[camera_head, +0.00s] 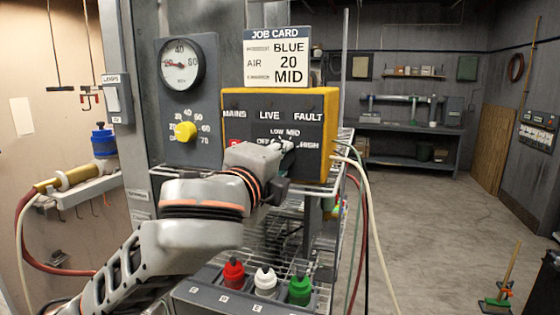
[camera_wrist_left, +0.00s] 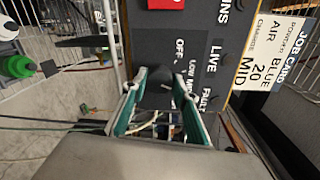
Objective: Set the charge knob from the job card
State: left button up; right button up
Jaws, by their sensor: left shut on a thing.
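The job card (camera_head: 277,57) stands on top of the yellow-framed control box (camera_head: 331,125) and reads BLUE, AIR 20 and MID; in the wrist view the card (camera_wrist_left: 268,55) shows MID beside CHARGE. The dark charge knob (camera_wrist_left: 157,90) sits on the box's front panel among the labels OFF, LOW, MID and HIGH. My left gripper (camera_head: 282,147) is shut on this knob; in the wrist view its green-lined fingers (camera_wrist_left: 159,88) are on both sides of it. The wrist hides most of the knob in the head view, and I cannot tell its exact setting. My right gripper is not in view.
A gauge (camera_head: 181,64) and a yellow air knob (camera_head: 185,131) are on the grey panel at left. Red (camera_head: 234,272), white (camera_head: 265,280) and green (camera_head: 300,289) capped items stand in a low rack in front. Hoses hang right of the box. Open floor lies at right.

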pick_arm(q)
jog(key=o, duration=1.1)
jog(key=v, duration=1.2)
